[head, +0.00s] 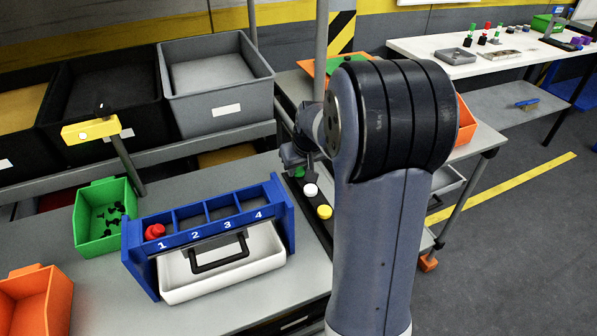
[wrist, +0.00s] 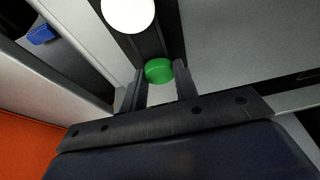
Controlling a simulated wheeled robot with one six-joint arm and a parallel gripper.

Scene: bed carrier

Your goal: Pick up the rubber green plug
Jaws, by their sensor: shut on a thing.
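The green plug (wrist: 159,70) sits between the two fingertips of my gripper (wrist: 160,77) in the wrist view. The fingers are closed on its sides. In the head view my gripper (head: 295,158) points down over the far end of a dark strip (head: 318,230), and a bit of the green plug (head: 298,173) shows just below it. I cannot tell whether the plug still touches the strip. A white plug (head: 311,190) and a yellow plug (head: 324,212) stand in line on the strip, nearer the camera.
A blue rack (head: 205,236) with numbered slots stands left of the strip, with a red piece (head: 155,231) in slot 1. A white tray (head: 222,273) lies below it. A green bin (head: 104,217) and grey bin (head: 222,108) are further left and behind.

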